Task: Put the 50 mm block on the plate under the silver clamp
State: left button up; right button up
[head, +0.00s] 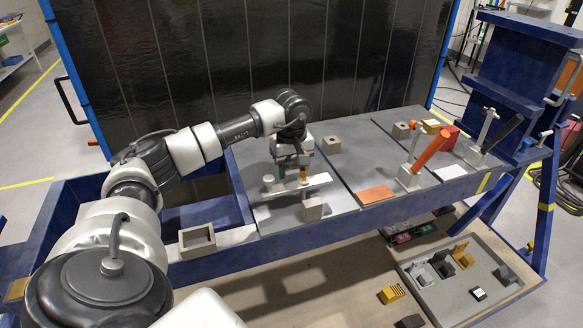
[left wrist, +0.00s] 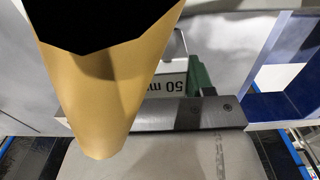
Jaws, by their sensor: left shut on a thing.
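My left gripper (head: 292,172) is over the left panel of the bench, above a pale flat bar. In the left wrist view a white face marked "50 m" shows on the 50 mm block (left wrist: 172,84), with green beside it, behind a grey metal bar. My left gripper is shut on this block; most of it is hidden. Two upright clamps stand to the right: one silver with a black handle (head: 509,132), one silver-grey with an orange handle (head: 431,150).
Grey blocks stand on the bench behind (head: 332,145) and in front (head: 312,209) of the gripper. A gold cylinder (left wrist: 105,90) fills much of the left wrist view, close to the camera. A grey tray (head: 425,291) with several parts lies lower right.

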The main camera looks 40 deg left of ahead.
aim_at(292, 166)
pick_arm(q)
jog(key=shift+s+d+f, duration=0.1)
jog(key=shift+s+f, duration=0.1)
jog(key=shift+f, duration=0.45)
jog(key=o, duration=1.2)
jog(key=shift+f, duration=0.1)
jog(key=shift+c, duration=0.2)
pick_arm(e)
jog(key=shift+d+f, duration=0.35)
jog(key=shift+f, duration=0.05)
pick_arm(q)
jog(key=shift+r, duration=0.2)
notch_tip(292, 166, up, 13)
jog(key=b, duration=0.2)
jog(key=shift+w+r, duration=0.15)
jog(key=shift+r, duration=0.05)
pick_arm(e)
jog(key=shift+a+f, duration=0.2)
jog(key=shift+f, duration=0.45)
pick_arm(q)
jog(key=shift+f, duration=0.1)
